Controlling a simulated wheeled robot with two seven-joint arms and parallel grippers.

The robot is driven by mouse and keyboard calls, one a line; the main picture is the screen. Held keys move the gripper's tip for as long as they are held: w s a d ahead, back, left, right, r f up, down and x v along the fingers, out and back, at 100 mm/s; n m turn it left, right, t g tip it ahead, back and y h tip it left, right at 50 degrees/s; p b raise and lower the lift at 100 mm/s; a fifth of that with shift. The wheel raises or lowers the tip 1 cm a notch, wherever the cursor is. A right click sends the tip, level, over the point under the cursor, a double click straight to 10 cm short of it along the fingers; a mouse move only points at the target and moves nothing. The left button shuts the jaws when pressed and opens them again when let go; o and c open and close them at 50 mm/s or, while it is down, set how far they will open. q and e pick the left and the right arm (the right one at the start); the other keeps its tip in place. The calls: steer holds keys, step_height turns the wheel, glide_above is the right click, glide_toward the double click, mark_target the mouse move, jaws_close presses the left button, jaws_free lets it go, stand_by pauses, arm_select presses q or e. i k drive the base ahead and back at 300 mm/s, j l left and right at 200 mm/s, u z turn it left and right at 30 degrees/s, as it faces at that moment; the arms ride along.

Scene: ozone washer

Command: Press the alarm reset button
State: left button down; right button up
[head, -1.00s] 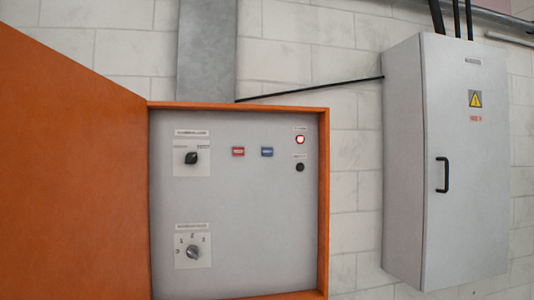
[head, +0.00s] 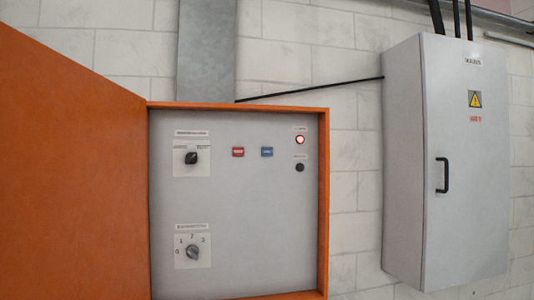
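An orange control box (head: 324,200) is on the wall with its orange door (head: 70,170) swung open to the left. Its grey panel (head: 255,220) faces me. At the panel's upper right, a red lamp (head: 300,140) with a bright centre is lit. Below it is a small black round button (head: 300,168) under a label too small to read. Which control is the alarm reset button cannot be read from the labels. Neither of my grippers is in view, and nothing touches the panel.
The panel also has a red indicator (head: 238,152), a blue indicator (head: 267,152), an upper black knob (head: 191,158) and a lower rotary selector (head: 193,252). A grey cabinet (head: 465,220) with a black handle (head: 442,175) stands out at the right. The space before the panel looks clear.

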mark_target(265, 151)
steer(key=i+l+u, duration=0.1)
steer(key=i+l, duration=0.15)
steer(key=i+l+u, duration=0.15)
steer(key=i+l, duration=0.15)
steer(key=l, duration=0.15)
steer(key=i+l+u, duration=0.1)
steer(key=i+l, duration=0.15)
steer(key=i+l+u, duration=0.15)
steer(key=l, duration=0.35)
steer(key=i+l+u, duration=0.1)
steer(key=i+l, duration=0.15)
steer(key=l, duration=0.15)
